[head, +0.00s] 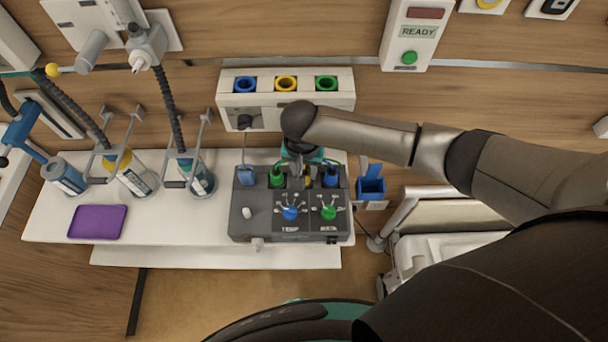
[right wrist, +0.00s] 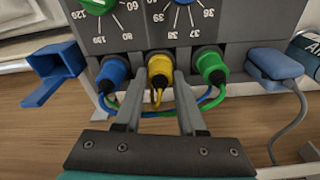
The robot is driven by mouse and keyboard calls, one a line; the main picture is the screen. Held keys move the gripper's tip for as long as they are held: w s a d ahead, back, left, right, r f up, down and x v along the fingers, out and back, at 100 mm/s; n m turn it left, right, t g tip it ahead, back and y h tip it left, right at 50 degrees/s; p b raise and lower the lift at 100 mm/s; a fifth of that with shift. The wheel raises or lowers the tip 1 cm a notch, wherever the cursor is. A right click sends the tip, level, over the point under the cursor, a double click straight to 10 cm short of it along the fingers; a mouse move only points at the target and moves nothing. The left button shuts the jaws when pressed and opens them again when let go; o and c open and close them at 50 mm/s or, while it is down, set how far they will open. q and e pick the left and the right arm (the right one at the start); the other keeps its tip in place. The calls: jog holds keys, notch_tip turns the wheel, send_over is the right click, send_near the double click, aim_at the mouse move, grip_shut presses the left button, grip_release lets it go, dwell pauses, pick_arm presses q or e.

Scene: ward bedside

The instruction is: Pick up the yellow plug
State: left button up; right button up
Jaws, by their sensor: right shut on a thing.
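The yellow plug (right wrist: 160,66) sits in the back face of the grey monitor box (head: 258,223), between a blue plug (right wrist: 114,70) and a green plug (right wrist: 208,66). My right gripper (right wrist: 159,84) is shut on the yellow plug, with a finger on each side of it. The plug's cable hangs down between the fingers. In the head view the wrist and gripper (head: 301,172) come down behind the box and mostly hide the yellow plug. My left gripper is not in view.
A wall panel (head: 288,102) has blue, yellow and green sockets. A blue holder (head: 371,187) is beside the box; a blue clip (right wrist: 274,64) has a grey cable. The white shelf (head: 60,225) carries a purple tray (head: 98,221) and bottles in holders to the left.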

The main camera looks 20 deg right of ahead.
grip_shut()
